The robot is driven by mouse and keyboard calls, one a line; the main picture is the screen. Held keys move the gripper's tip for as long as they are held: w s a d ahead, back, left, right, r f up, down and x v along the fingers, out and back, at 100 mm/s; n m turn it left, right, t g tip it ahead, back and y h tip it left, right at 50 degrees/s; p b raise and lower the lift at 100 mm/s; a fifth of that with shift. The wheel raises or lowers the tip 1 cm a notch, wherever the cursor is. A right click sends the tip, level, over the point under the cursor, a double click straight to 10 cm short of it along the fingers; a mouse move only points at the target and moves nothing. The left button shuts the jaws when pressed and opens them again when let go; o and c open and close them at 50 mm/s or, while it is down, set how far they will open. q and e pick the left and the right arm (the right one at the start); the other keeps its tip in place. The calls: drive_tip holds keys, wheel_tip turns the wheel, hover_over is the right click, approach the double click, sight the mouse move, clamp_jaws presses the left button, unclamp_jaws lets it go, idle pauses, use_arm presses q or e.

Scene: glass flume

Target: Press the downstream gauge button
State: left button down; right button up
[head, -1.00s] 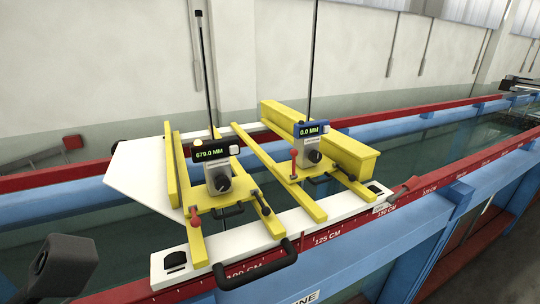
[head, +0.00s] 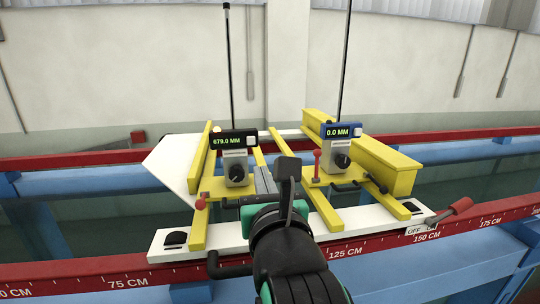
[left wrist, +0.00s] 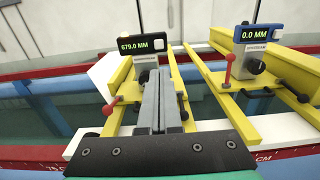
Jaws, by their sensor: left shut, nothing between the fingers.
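The downstream gauge (head: 236,172) is the left one, with a black display reading 679.0 MM and a pale square button (head: 251,140) at the display's right end. My left gripper (head: 264,178) is shut and empty, in front of and below the display, a little right of the gauge body. In the left wrist view, my left fingers (left wrist: 159,82) cover part of the gauge's lower right. Contact with it cannot be told. My right gripper is not in view.
The upstream gauge (head: 342,155), blue-framed and reading 0.0 MM, stands to the right. Yellow rails (head: 400,210), red-knobbed levers (head: 317,160) and thin upright rods surround the gauges. A white carriage plate (head: 350,224) spans the flume's red scaled rails (head: 110,284).

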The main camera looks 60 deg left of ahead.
use_arm(q)
drive_tip(key=shift+a+r, duration=0.1)
drive_tip(key=p, duration=0.4)
approach(251, 142)
drive_tip(key=x, duration=0.5)
drive_tip(key=shift+w+a+r, duration=0.1)
drive_tip(key=shift+w+a, duration=0.05)
drive_tip(key=shift+a, duration=0.2)
drive_tip(key=shift+w+a, duration=0.2)
drive_tip(key=shift+a, duration=0.3)
